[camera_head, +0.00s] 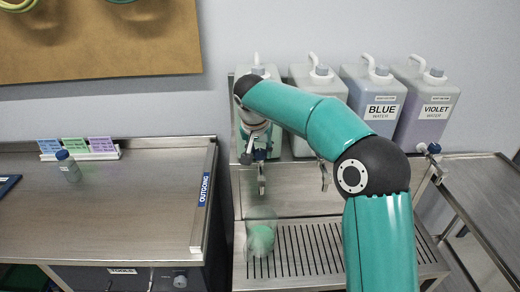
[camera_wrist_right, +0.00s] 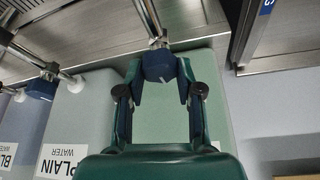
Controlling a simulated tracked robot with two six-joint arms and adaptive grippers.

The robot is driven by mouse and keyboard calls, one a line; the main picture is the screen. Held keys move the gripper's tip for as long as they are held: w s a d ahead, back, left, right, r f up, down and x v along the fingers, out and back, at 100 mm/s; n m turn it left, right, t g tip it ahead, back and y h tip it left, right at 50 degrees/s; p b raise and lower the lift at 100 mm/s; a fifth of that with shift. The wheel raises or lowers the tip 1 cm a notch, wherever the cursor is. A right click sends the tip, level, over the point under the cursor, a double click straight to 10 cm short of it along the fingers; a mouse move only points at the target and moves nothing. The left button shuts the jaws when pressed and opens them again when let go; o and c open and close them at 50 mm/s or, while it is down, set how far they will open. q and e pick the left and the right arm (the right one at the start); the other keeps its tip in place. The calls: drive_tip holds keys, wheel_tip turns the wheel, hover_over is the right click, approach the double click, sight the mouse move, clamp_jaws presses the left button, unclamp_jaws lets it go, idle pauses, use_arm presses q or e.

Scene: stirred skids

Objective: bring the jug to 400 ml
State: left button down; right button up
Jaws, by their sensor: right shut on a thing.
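A clear jug (camera_head: 262,213) stands on the slatted drip tray, under the spout of the leftmost container. It holds some green liquid; its scale is too small to read. My right gripper (camera_head: 256,150) is at the tap of the leftmost container (camera_head: 243,135), above the jug. In the right wrist view my right gripper (camera_wrist_right: 160,72) is shut on the blue tap handle (camera_wrist_right: 159,66), with a finger on each side. The metal spout (camera_wrist_right: 158,42) shows beyond it. The leftmost container's label is hidden. My left gripper is not in view.
Containers marked BLUE (camera_head: 383,110) and VIOLET (camera_head: 436,111) stand to the right; a PLAIN one (camera_wrist_right: 62,135) shows in the wrist view. The slatted drip tray (camera_head: 310,262) is bare right of the jug. A small bottle (camera_head: 69,170) stands on the left bench (camera_head: 130,205).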

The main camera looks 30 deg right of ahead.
drive_tip(key=shift+m, duration=0.5)
drive_tip(key=shift+a, duration=0.1)
drive_tip(key=o, duration=1.2)
drive_tip(key=shift+c, duration=0.2)
drive_tip(key=shift+r, duration=0.1)
drive_tip(key=v, duration=1.1)
drive_tip(key=shift+a+r, duration=0.2)
drive_tip(key=shift+r, duration=0.15)
drive_tip(key=shift+w, duration=0.15)
